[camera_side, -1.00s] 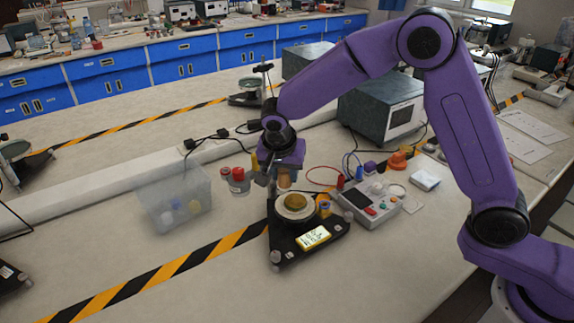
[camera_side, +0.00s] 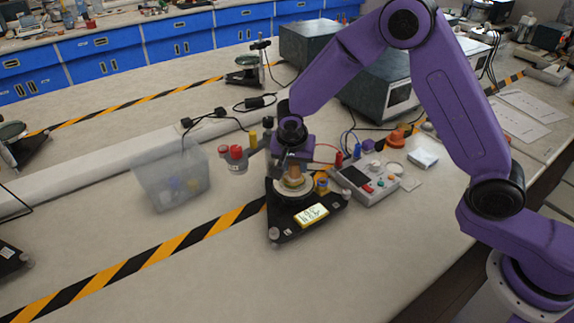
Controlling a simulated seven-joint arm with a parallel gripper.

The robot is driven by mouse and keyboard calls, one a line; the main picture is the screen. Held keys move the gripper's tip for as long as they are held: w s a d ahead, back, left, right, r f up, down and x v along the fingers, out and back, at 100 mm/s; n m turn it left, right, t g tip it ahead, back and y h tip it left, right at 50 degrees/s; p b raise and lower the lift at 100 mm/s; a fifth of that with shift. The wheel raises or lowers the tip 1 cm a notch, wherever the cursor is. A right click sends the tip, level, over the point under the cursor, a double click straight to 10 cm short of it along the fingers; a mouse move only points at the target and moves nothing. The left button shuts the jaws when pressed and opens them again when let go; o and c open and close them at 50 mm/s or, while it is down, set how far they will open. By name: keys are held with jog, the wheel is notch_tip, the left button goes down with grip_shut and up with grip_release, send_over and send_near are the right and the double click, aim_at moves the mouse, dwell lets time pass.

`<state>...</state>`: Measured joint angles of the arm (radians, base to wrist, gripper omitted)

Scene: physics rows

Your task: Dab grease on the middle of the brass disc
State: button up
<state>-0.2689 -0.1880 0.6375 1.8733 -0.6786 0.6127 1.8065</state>
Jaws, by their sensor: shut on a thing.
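The brass disc (camera_side: 292,184) lies on a pale round plate (camera_side: 282,189) on a black three-cornered stand (camera_side: 286,222). My gripper (camera_side: 294,165) points down directly over the disc. It is shut on a tan, cylinder-shaped dabber (camera_side: 295,173). The dabber's lower end is at or just above the middle of the disc and hides part of it. I cannot tell whether the two touch, and no grease can be made out.
A lit display (camera_side: 311,215) is on the stand's front. Red-capped jars (camera_side: 237,160) and a clear bin (camera_side: 172,182) stand left. A grey control box (camera_side: 366,184) stands close on the right. The bench in front is clear.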

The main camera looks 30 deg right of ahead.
jog(key=shift+d, duration=1.6)
jog(key=a, duration=0.6)
jog(key=shift+a, duration=0.35)
jog(key=shift+w+a, duration=0.15)
jog(key=shift+w+d, duration=0.1)
jog(key=shift+d, duration=3.4)
jog(key=shift+a, duration=3.55)
notch_tip(320, 180, up, 8)
jog(key=shift+d, duration=0.15)
